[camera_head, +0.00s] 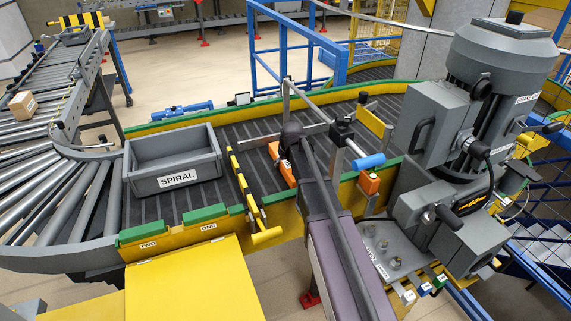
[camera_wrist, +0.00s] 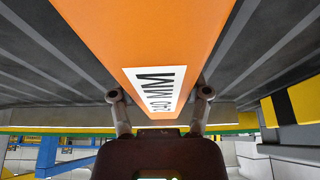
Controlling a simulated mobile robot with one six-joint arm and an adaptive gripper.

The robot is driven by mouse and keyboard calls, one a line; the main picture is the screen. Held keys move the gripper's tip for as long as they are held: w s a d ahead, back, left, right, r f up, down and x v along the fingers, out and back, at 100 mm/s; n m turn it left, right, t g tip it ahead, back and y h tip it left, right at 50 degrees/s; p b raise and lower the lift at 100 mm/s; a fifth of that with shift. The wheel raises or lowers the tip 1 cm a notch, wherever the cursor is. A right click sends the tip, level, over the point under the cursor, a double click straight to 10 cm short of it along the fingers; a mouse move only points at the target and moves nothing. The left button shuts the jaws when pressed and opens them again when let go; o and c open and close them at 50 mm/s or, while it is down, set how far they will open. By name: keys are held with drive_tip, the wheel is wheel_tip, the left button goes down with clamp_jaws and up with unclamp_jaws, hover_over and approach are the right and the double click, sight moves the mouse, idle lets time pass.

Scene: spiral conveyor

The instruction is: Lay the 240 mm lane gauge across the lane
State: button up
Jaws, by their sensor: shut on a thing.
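The orange lane gauge (camera_wrist: 150,30) fills the middle of the wrist view, its white label reading 240 MM. My gripper (camera_wrist: 160,97) is shut on it, with one finger on each side. In the head view the orange gauge (camera_head: 281,165) shows just left of my arm, over the dark slatted lane (camera_head: 325,108); my arm hides part of it. My gripper is mostly hidden there behind my arm. Whether the gauge touches the lane I cannot tell.
A grey SPIRAL tote (camera_head: 174,162) stands on the lane to the left. A yellow-black striped bar (camera_head: 240,178) lies across the lane between tote and gauge. A blue-ended handle (camera_head: 369,161) and a large grey machine (camera_head: 465,120) stand to the right.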

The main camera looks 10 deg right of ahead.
drive_tip(key=shift+r, duration=0.1)
wheel_tip(320, 180, up, 10)
drive_tip(key=p, duration=1)
idle(0.8)
wheel_tip(320, 180, up, 7)
drive_tip(key=p, duration=0.7)
wheel_tip(320, 180, down, 7)
drive_tip(key=b, duration=0.7)
idle(0.5)
wheel_tip(320, 180, up, 7)
drive_tip(key=p, duration=0.7)
wheel_tip(320, 180, down, 7)
drive_tip(key=b, duration=0.7)
idle(0.5)
